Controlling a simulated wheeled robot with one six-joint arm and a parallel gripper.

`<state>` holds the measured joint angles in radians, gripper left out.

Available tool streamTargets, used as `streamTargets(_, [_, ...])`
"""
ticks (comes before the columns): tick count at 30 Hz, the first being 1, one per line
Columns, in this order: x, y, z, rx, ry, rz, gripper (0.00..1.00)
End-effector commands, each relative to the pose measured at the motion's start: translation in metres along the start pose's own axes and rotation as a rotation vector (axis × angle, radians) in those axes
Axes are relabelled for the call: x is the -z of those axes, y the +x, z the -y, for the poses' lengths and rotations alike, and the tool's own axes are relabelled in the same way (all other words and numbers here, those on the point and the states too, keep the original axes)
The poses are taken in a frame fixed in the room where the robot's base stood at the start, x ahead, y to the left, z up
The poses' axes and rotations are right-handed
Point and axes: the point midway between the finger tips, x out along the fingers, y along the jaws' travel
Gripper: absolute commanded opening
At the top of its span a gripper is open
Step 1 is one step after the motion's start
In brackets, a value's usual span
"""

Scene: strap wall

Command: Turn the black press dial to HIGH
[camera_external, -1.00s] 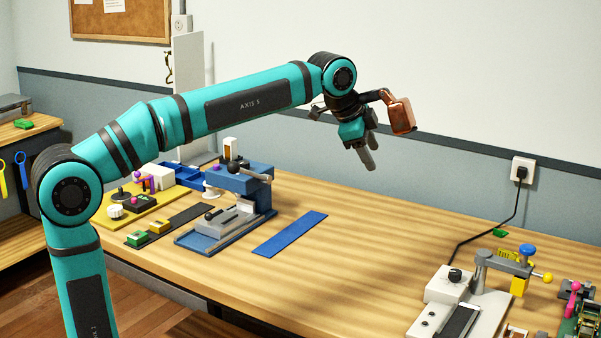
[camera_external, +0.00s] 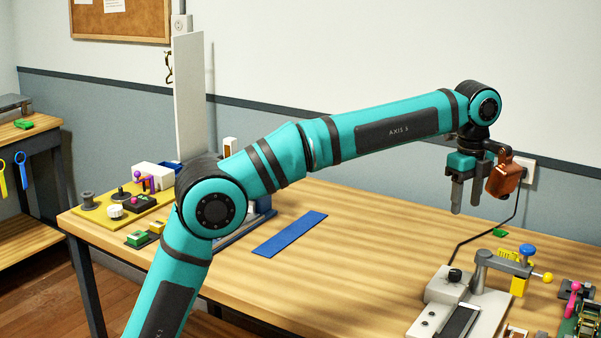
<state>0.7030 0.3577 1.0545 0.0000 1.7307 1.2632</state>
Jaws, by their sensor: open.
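The black press dial (camera_external: 455,275) sits on top of the back left part of the pale press (camera_external: 437,293), at the lower right of the table. Its setting marks are too small to read. The press has a grey arm with a blue knob (camera_external: 527,250) and a yellow ball handle. My gripper (camera_external: 464,208) points down with its two fingers apart and empty. It hangs in the air above the table, up and slightly right of the dial in the picture, clear of it.
A black cord runs from the press to the wall outlet (camera_external: 529,168). A green circuit board (camera_external: 592,322) with a magenta clamp stands right of the press. A blue strip (camera_external: 290,233) lies mid-table. A yellow board (camera_external: 105,212) with small parts is at left. The wood around the press's left side is clear.

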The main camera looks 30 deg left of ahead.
Motion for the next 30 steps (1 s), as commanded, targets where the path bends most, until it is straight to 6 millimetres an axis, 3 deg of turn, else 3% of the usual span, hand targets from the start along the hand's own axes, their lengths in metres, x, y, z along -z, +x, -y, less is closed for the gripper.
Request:
streamTargets(5, [0.000,0.021,0.000,-0.002,-0.001,0.000,0.51])
streamTargets(24, [-0.001,0.133,0.000,-0.001,-0.003,0.000,0.51])
streamTargets(30, [-0.001,0.158,0.000,0.000,-0.003,-0.001,0.51])
